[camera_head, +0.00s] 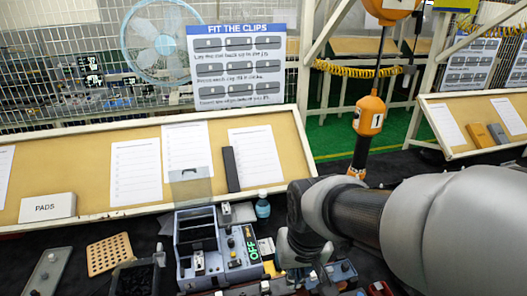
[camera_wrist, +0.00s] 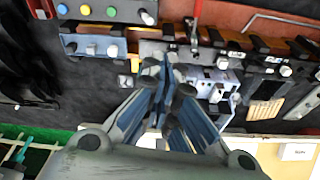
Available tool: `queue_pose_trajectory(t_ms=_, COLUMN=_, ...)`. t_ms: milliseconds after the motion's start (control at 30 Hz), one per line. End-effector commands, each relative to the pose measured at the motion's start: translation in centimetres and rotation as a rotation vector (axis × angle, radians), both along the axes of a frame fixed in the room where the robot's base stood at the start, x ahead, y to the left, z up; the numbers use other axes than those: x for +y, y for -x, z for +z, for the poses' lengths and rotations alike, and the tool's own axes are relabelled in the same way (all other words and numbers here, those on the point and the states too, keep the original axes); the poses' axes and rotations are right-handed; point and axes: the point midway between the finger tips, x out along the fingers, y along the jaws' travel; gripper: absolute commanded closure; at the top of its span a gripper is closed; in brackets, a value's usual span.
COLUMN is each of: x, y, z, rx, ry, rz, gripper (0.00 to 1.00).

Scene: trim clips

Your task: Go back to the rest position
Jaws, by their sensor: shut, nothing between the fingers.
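My gripper (camera_wrist: 165,65) is shut with its fingertips together and nothing between them in the wrist view. In the head view my gripper (camera_head: 297,262) points down over the bench, just right of the grey device (camera_head: 197,250) with a green "OFF" display. My arm comes in from the right and hides part of the bench.
A small bottle (camera_head: 262,206) stands behind the gripper. A perforated tan board (camera_head: 110,254), a black bin (camera_head: 137,279) and a "PADS" box (camera_head: 47,207) are on the left. A sloped board (camera_head: 90,150) with paper sheets runs behind. An orange hanging tool (camera_head: 369,116) is at the back.

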Motion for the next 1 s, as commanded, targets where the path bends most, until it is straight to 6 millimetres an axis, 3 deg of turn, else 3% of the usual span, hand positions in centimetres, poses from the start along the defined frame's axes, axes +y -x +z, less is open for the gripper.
queue_pose_trajectory(t_ms=200, x=-4.8, y=6.7, z=1.1, rx=-0.103, ry=-0.003, rz=-0.066, gripper=1.0)
queue_pose_trajectory(t_ms=433, x=-7.3, y=12.2, z=0.2, rx=-0.174, ry=0.007, rz=-0.111, gripper=1.0)
queue_pose_trajectory(t_ms=600, x=-7.8, y=13.7, z=-0.1, rx=-0.192, ry=0.012, rz=-0.122, gripper=1.0)
queue_pose_trajectory(t_ms=1000, x=-7.8, y=13.8, z=-0.1, rx=-0.192, ry=0.012, rz=-0.123, gripper=1.0)
